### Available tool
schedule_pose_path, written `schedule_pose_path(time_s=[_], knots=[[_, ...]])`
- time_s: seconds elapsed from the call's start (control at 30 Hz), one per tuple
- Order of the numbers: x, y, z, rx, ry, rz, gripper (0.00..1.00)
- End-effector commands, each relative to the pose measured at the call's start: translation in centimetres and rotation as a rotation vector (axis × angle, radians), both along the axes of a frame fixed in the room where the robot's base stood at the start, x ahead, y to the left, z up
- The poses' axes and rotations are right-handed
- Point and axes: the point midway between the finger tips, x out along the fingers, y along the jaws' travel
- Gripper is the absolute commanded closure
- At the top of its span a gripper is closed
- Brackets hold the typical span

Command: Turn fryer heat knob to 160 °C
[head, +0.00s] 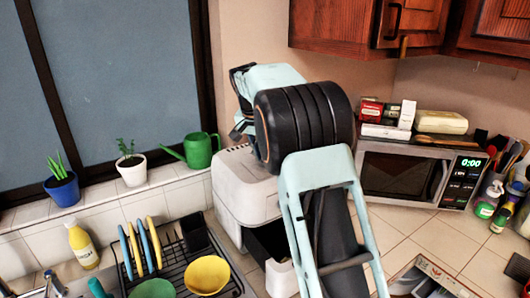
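The fryer (232,187) is a white boxy appliance with a vented top, standing on the tiled counter left of the microwave. Its lower front part (281,279) stands out from the body, with a dark opening behind it. My arm covers much of its right side and front. No heat knob or temperature marking can be made out. My gripper (240,103) is above the fryer's top, partly hidden behind my arm's dark joint. Its fingers are too small and covered to show whether they are open. I cannot tell whether it touches the fryer.
A microwave (402,177) with boxes on top stands right. A dish rack (236,279) with plates and a yellow bowl (207,275) is close left of the fryer. A green watering can (198,150) stands on the sill behind. Wooden cabinets (335,22) hang above. Some counter right of my arm is clear.

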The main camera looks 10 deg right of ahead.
Motion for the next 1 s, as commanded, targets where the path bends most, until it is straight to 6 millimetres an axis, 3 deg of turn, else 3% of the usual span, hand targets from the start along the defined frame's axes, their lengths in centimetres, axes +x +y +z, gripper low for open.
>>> schedule_pose_path(time_s=[0.6,1.0], knots=[[0.42,0.26,0.06,-0.001,-0.005,-0.570,1.00],[0.50,0.28,0.07,0.002,-0.005,-0.760,1.00]])
